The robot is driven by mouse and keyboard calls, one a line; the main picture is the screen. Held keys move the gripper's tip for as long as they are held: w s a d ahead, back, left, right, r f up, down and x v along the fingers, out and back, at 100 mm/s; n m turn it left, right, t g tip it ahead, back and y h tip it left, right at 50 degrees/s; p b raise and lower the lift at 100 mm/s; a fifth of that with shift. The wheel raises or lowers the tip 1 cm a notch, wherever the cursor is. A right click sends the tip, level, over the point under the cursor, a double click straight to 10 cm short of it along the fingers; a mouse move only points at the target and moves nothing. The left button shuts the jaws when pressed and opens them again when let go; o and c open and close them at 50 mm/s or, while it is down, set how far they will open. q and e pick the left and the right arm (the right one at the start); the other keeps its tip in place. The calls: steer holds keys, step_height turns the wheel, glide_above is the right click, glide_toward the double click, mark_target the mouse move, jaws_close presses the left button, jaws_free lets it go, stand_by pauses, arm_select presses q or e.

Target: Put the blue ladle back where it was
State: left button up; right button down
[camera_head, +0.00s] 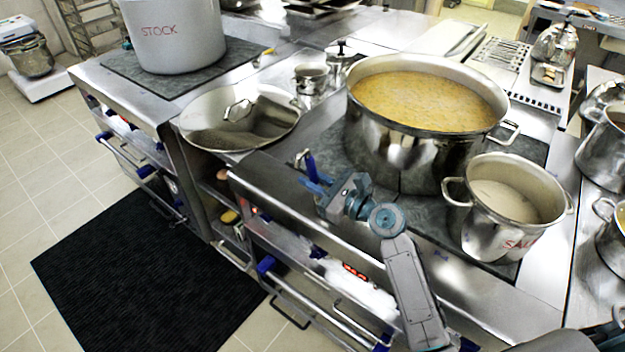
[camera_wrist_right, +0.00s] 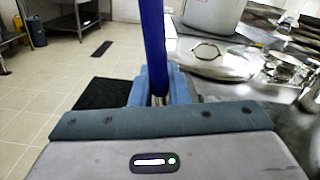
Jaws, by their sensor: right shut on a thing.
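The blue ladle shows as a blue handle (camera_head: 311,166) above the front edge of the stove. My right gripper (camera_head: 318,187) is shut on this handle. In the right wrist view the blue handle (camera_wrist_right: 153,45) stands nearly upright between the fingers (camera_wrist_right: 158,92). The ladle's bowl cannot be made out. To the right of the gripper is a large steel pot (camera_head: 408,160) of yellow soup. In front of it is a smaller steel pot (camera_head: 485,230) with pale contents and red lettering. My left gripper is not in view.
A wide round steel lid (camera_head: 205,137) with a loop handle lies left of the soup pot. A tall pot marked STOCK (camera_head: 180,40) stands behind it. Small lidded pots (camera_head: 311,78) stand at the back. A dark mat (camera_head: 140,265) lies on the clear floor.

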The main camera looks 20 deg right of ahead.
steer(key=shift+f, duration=0.2)
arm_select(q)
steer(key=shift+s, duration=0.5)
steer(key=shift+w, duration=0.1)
arm_select(e)
steer(key=c, duration=1.4)
jaws_free()
steer(key=shift+f, duration=0.1)
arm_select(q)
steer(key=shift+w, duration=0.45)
